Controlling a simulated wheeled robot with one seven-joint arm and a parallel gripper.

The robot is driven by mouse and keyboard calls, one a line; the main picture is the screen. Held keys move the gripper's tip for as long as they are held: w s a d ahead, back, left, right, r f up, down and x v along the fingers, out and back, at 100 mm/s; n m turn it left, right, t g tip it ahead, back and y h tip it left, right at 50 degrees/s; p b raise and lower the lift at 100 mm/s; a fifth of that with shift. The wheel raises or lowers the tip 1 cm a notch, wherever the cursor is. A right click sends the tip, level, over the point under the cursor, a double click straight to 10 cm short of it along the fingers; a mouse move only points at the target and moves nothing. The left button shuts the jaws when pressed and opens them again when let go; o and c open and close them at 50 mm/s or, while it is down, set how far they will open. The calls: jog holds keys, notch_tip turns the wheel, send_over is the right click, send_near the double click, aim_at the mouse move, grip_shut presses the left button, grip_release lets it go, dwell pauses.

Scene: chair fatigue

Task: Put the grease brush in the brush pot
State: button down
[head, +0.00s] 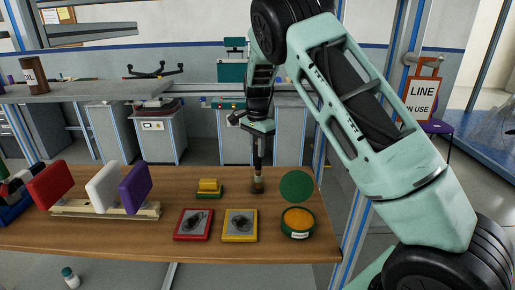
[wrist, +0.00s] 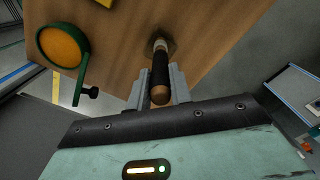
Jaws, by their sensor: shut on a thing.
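My gripper (head: 258,140) is shut on the grease brush (head: 259,167) above the wooden table, between the yellow block and the round green tin. The brush hangs nearly upright, bristles down. In the wrist view, my gripper's fingers (wrist: 159,87) flank the black handle of the brush (wrist: 160,70); its brown butt end faces the camera. The bristle end is close to the tabletop; I cannot tell if it touches. The round green tin (head: 298,222) holds orange stuff and has a raised green lid (head: 297,185). I cannot make out a separate brush pot.
The wooden table (head: 130,237) bears a red-framed tray (head: 193,224), a yellow-framed tray (head: 239,225) and a yellow block (head: 209,186) on a green base. A rack (head: 103,209) with red, white and purple panels stands left. A blue-grey upright (head: 358,225) stands near the table's right edge.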

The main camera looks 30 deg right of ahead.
jog(key=shift+f, duration=0.45)
jog(key=c, duration=1.3)
grip_release()
jog(key=shift+o, duration=0.2)
jog(key=shift+f, duration=0.15)
jog(key=shift+f+b, duration=0.2)
jog(key=shift+b, duration=0.3)
notch_tip(320, 180, up, 18)
jog(key=b, duration=0.3)
jog(key=shift+d, duration=0.15)
jog(key=shift+s+f, duration=0.15)
